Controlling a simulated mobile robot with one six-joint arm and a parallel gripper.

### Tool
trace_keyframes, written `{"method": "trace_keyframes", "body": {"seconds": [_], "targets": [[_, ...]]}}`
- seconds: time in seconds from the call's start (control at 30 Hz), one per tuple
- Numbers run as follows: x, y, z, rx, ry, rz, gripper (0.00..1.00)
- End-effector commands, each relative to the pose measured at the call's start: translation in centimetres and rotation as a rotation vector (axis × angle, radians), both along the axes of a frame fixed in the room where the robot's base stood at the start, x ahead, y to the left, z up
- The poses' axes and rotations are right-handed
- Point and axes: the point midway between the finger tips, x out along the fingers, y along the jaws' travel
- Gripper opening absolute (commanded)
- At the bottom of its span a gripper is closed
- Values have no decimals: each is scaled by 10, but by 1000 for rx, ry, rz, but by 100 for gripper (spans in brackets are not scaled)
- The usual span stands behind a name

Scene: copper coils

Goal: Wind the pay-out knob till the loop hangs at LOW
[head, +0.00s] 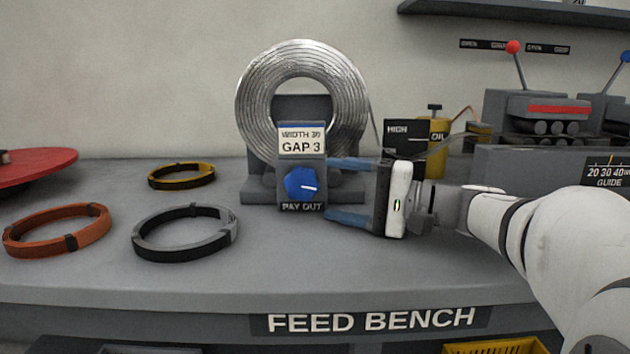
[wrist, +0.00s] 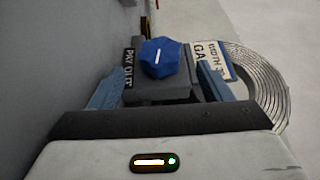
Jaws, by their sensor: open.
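The blue pay-out knob (head: 300,183) sits on a grey post under a "WIDTH 30 GAP 3" card (head: 301,141), above a "PAY OUT" label. Its white mark points right. My gripper (head: 330,189) is open just right of the knob, with blue fingers above and below the knob's height. In the wrist view the knob (wrist: 160,58) shows beyond and between the spread fingers (wrist: 160,88); I see no contact. The silver coil (head: 253,100) stands behind the post. A thin strip drops from its right side toward a dark board marked HIGH (head: 405,132). My gripper hides the loop's lower part; no LOW mark shows.
Orange (head: 58,230), dark grey (head: 185,233) and yellow (head: 181,176) rings lie on the bench left of the coil. A yellow oil can (head: 437,155) and a lever machine (head: 540,110) stand right. The bench front by the knob is clear.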

Motion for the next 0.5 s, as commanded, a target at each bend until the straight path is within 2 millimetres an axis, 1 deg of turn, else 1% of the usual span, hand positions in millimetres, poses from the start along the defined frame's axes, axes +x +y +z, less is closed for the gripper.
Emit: {"method": "trace_keyframes", "body": {"seconds": [0.07, 0.2, 0.5], "targets": [[-4, -10, 1, 0, 1, -3, 72], [-8, -18, 0, 0, 1, -1, 72], [-9, -20, -1, 0, 0, 2, 72]]}}
